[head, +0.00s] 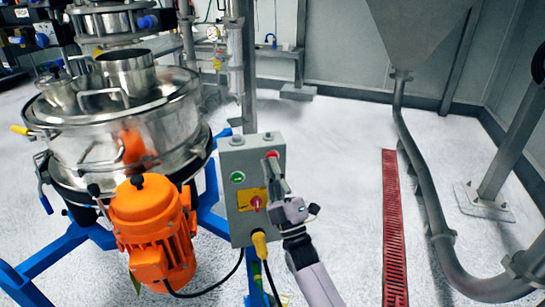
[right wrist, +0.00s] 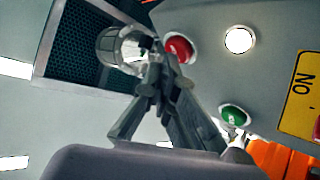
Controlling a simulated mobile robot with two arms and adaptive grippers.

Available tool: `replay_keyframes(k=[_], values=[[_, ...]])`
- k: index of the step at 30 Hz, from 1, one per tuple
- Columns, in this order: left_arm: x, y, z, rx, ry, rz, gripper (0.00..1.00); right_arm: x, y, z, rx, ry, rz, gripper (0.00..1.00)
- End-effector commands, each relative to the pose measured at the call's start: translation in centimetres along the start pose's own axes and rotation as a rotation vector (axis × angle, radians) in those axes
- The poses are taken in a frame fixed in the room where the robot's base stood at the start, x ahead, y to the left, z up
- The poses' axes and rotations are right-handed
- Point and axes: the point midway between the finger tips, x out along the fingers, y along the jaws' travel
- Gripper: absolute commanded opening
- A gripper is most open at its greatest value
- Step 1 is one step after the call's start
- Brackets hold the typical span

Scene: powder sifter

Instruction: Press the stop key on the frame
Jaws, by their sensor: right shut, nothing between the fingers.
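The grey control box (head: 233,208) stands on the blue frame, left of my right arm. Its red stop key (head: 271,154) is at the upper right of its face, and the green key (head: 237,177) is lower left of it. My right gripper (head: 273,168) is shut and empty, with its fingertips just in front of the red key and partly covering it. In the right wrist view the fingertips (right wrist: 163,58) overlap the edge of the red key (right wrist: 180,47); I cannot tell whether they touch it. The green key (right wrist: 233,115) is beside the fingers. My left gripper is out of view.
A yellow plate with a red knob (head: 256,203) is lower on the box. The orange motor (head: 150,215) and steel sifter (head: 130,125) stand to the left on the blue frame (head: 70,247). A red floor grate (head: 394,235) and grey pipe (head: 430,205) are at right.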

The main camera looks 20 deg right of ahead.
Motion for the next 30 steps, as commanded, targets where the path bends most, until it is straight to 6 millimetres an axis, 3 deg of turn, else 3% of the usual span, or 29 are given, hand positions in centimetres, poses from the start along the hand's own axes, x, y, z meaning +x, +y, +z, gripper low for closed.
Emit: replay_keyframes(k=[17, 30], values=[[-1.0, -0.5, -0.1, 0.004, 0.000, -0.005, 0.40, -1.0, 0.8, -0.8, 0.001, 0.000, 0.000, 0.00], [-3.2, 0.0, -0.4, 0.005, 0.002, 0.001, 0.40, -3.8, 2.9, -2.9, 0.000, 0.000, 0.000, 0.00]])
